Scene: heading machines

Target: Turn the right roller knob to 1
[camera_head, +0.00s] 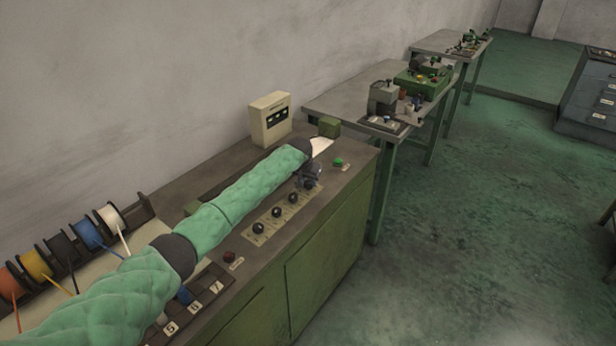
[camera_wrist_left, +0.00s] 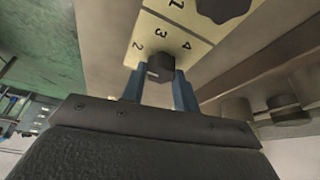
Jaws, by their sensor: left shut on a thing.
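My left gripper (camera_head: 312,178) is at the far right end of a row of dark knobs on the console. In the left wrist view its two blue fingers (camera_wrist_left: 160,92) are closed on either side of a black knob (camera_wrist_left: 160,66). This is the right roller knob, on a pale label plate (camera_wrist_left: 150,38). The figures 2, 3 and 4 show around it. A small light mark shows on the knob, but I cannot tell which figure it points to. Another dark knob (camera_wrist_left: 222,8) shows farther along the plate. My right gripper is not in view.
Coloured spools (camera_head: 88,232) stand at the left. Tables (camera_head: 345,100) with small machines stand beyond.

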